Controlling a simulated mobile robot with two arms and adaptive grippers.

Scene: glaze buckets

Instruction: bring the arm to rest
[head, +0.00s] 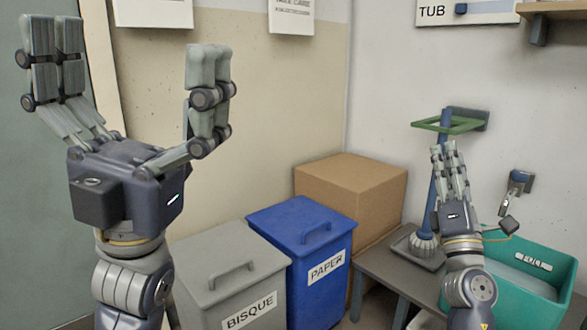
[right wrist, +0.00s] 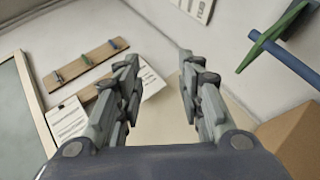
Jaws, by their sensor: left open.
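My left gripper (head: 130,62) is raised at the left of the head view, fingers pointing up and spread wide, with nothing between them. My right gripper (head: 449,158) points up at the right of the head view, in front of the long blue handle of a brush (head: 443,125). In the right wrist view, my right gripper (right wrist: 158,72) has its fingers apart with an empty gap. The blue handle (right wrist: 290,57) is off to the right there, clear of the fingers.
A grey BISQUE bin (head: 225,278), a blue PAPER bin (head: 302,255) and a cardboard box (head: 352,190) stand along the wall. A teal tub (head: 520,290) is at the lower right, beside a low grey table (head: 385,268). A green bracket (head: 450,126) juts from the wall.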

